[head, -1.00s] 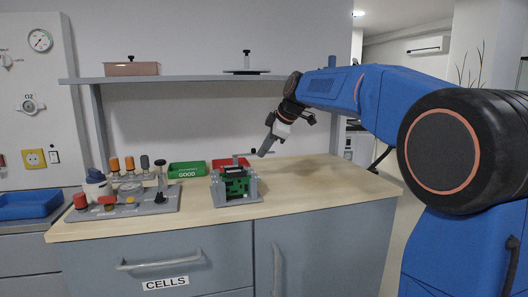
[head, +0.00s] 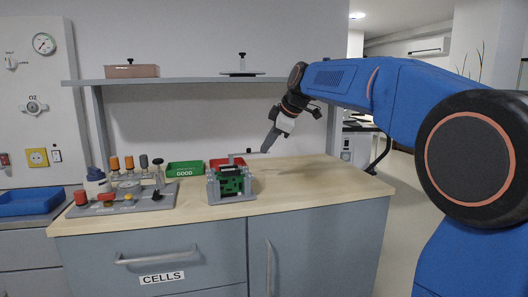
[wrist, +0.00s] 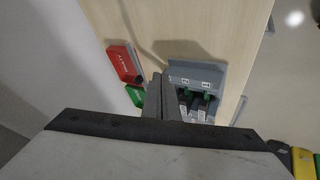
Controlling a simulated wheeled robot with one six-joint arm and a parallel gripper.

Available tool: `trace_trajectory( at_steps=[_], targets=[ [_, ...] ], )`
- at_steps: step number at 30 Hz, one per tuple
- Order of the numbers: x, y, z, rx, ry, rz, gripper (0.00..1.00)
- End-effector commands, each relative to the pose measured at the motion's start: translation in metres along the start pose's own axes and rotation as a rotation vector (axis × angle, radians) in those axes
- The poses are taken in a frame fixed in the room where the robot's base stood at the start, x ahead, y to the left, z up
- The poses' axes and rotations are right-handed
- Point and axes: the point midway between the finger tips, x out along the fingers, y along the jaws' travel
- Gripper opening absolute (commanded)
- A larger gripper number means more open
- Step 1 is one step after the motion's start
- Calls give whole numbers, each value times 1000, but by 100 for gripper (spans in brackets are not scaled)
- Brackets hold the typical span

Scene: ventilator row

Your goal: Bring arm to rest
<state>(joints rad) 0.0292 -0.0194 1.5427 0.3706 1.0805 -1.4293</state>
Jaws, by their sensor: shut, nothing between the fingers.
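My gripper (head: 265,150) hangs at the end of my blue arm above the wooden counter (head: 310,172). It points down and to the left, with its fingers shut and nothing between them. In the wrist view my shut fingers (wrist: 158,85) show beside the grey fixture (wrist: 215,75), apparently above the counter.
A green bin marked GOOD (head: 185,169) and a red bin (head: 222,163) stand behind the fixture. A grey tray (head: 150,201) with several knobbed parts lies left. A shelf (head: 190,79) runs along the wall above. The counter's right side is clear.

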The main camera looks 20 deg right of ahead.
Motion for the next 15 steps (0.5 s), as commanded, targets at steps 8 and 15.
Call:
trace_trajectory(
  at_steps=[8, 15],
  targets=[
    [-46, 4, 4, 1, 0, 3, 0],
    [-64, 4, 5, 4, -1, 1, 0]
  ],
)
